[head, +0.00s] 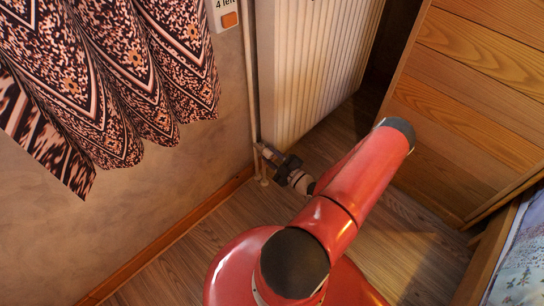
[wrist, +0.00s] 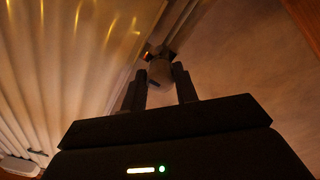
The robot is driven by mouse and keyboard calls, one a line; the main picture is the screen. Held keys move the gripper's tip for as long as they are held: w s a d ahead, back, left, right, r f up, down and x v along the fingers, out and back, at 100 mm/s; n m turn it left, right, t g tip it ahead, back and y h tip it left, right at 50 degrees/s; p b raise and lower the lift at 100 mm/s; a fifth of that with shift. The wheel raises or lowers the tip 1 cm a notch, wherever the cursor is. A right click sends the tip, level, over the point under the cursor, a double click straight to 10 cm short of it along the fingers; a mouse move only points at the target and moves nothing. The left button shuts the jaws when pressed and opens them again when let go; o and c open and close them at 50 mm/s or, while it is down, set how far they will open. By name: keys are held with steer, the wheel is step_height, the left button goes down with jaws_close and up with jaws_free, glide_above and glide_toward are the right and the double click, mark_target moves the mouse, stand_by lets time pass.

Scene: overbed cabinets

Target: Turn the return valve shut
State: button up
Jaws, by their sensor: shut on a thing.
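The return valve (head: 268,153) is at the lower corner of the white radiator, close to the floor, where pipes meet it. Its pale rounded head (wrist: 160,73) shows in the wrist view between my two dark fingertips. My gripper (head: 284,165) reaches down to the valve in the head view, and it also shows in the wrist view (wrist: 160,82). It is shut on the valve head. My red arm and the fingers hide part of the valve, and I cannot tell how far it is turned.
The white radiator (head: 312,70) rises just behind the valve, with a thin pipe (head: 249,75) beside it. A patterned curtain (head: 125,75) hangs at the left. A wooden cabinet (head: 470,110) and part of a bed (head: 520,265) stand at the right. Wood floor (head: 185,265) shows at lower left.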

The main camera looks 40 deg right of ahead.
steer(key=shift+f, duration=0.15)
steer(key=o, duration=0.7)
steer(key=s, duration=0.8)
steer(key=shift+d+f, duration=0.2)
steer(key=shift+d, duration=0.1)
